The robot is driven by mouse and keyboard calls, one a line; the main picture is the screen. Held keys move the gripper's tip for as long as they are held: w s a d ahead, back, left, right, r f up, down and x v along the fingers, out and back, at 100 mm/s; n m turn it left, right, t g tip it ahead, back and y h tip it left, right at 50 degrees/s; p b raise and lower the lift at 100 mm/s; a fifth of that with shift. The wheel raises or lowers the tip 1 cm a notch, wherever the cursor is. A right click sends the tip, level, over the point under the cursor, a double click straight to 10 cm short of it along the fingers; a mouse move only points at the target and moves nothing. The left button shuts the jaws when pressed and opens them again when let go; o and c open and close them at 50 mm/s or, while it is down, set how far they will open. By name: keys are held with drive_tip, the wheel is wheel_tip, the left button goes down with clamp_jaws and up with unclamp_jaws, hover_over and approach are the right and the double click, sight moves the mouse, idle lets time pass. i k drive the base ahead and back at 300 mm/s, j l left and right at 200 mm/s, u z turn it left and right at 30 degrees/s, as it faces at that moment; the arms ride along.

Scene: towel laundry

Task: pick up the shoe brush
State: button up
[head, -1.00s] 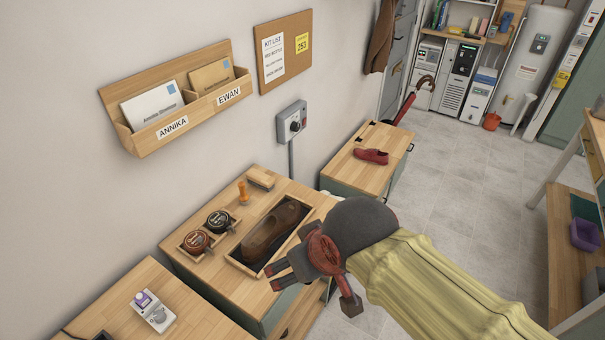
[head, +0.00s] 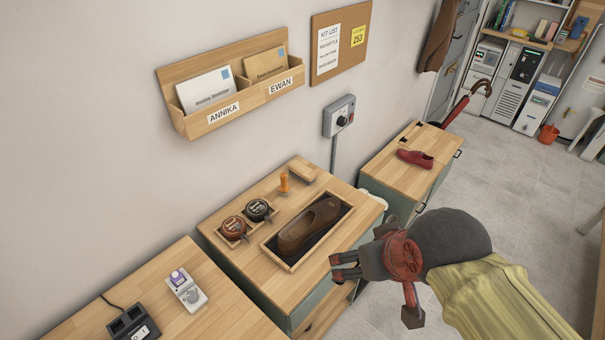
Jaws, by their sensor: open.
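A small light-wood block (head: 302,172), which looks like the shoe brush, lies at the back of the wooden-topped cabinet (head: 237,262), near the wall. Its bristles are hard to make out at this size. My gripper (head: 334,266) is open and empty. It is in front of the cabinet's right side, to the right of the shoe tray, and well apart from the brush.
A brown shoe (head: 309,225) lies in a dark-lined tray (head: 268,248) between my gripper and the brush. Two polish tins (head: 257,209) and an upright orange-handled tool (head: 284,181) stand left of it. A red shoe (head: 414,158) lies on the farther cabinet.

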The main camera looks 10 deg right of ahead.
sight(301, 172)
drive_tip(key=k, duration=0.5)
drive_tip(key=l+u, duration=0.15)
drive_tip(key=u, duration=1.05)
drive_tip(key=i+l, duration=0.1)
drive_tip(key=l, duration=0.3)
drive_tip(key=i+l, duration=0.15)
drive_tip(key=l, duration=0.25)
drive_tip(key=i+l, duration=0.1)
drive_tip(key=l, duration=0.3)
drive_tip(key=i+l, duration=0.1)
drive_tip(key=l, duration=0.3)
drive_tip(key=i+l, duration=0.1)
drive_tip(key=l, duration=0.3)
drive_tip(key=i+l, duration=0.15)
drive_tip(key=l, duration=0.3)
drive_tip(key=i+l, duration=0.1)
drive_tip(key=l, duration=0.3)
